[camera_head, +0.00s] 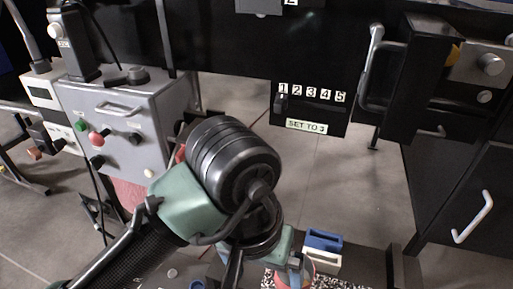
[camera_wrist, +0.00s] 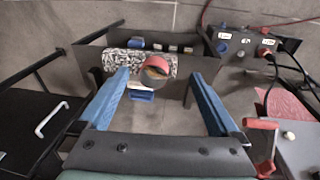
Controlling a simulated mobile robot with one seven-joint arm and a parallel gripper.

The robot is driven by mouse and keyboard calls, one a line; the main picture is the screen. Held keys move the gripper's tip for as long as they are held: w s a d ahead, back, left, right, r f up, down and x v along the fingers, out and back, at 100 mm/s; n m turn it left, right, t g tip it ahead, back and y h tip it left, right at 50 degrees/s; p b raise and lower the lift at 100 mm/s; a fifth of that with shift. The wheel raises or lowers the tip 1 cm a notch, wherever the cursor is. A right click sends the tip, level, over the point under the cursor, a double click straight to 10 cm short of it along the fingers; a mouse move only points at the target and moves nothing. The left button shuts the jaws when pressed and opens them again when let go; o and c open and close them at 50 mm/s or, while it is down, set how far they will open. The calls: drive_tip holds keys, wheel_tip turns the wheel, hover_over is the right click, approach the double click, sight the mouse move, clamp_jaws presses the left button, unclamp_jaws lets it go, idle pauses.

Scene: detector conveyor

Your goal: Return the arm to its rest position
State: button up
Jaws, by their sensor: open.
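My arm (camera_head: 175,205), with a green and black wrist, reaches from the lower left to the bottom middle in the head view. My gripper (camera_wrist: 158,76) shows in the wrist view as two blue fingers spread wide apart. Nothing is held between them. A red and grey rounded object (camera_wrist: 155,72) appears between the fingertips in the picture, beyond them. In the head view the fingers are mostly hidden by the wrist.
Blue (camera_head: 323,240) and cream (camera_head: 325,262) blocks are beside my wrist. A grey control box (camera_head: 120,125) stands left; a numbered slider panel (camera_head: 310,108) hangs behind. A handled black cabinet (camera_head: 455,165) is right.

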sight(408, 74)
drive_tip(key=w+d+r+m+t+h, duration=0.1)
drive_tip(key=w+d+r+t+h, duration=0.1)
drive_tip(key=d+r, duration=0.3)
drive_tip(key=w+d+r+m+t+h, duration=0.1)
drive_tip(key=w+d+r+t+h, duration=0.2)
drive_tip(key=r, duration=0.5)
drive_tip(key=w+d+r+t+h, duration=0.2)
drive_tip(key=w+d+r+t, duration=0.3)
drive_tip(key=d+r, duration=0.1)
drive_tip(key=shift+w+d+r+m, duration=0.1)
drive_tip(key=shift+d+r+m, duration=0.1)
drive_tip(key=shift+d, duration=0.2)
drive_tip(key=shift+w+d+r+m, duration=0.1)
drive_tip(key=shift+d+m, duration=0.1)
drive_tip(key=shift+d, duration=0.15)
wheel_tip(408, 74, up, 5)
drive_tip(key=shift+w+d+t+h, duration=0.15)
drive_tip(key=shift+t+h, duration=0.55)
drive_tip(key=shift+t, duration=0.4)
drive_tip(key=s+a+r+n+t, duration=0.1)
drive_tip(key=a+r+t, duration=0.4)
drive_tip(key=r, duration=0.5)
drive_tip(key=s+a+r+n+t+y, duration=0.55)
drive_tip(key=a+t+y, duration=0.35)
drive_tip(key=a, duration=0.2)
wheel_tip(408, 74, up, 27)
drive_tip(key=s+y+p, duration=0.1)
drive_tip(key=p, duration=2.5)
drive_tip(key=shift+a+f, duration=0.15)
drive_tip(key=shift+s+f, duration=0.1)
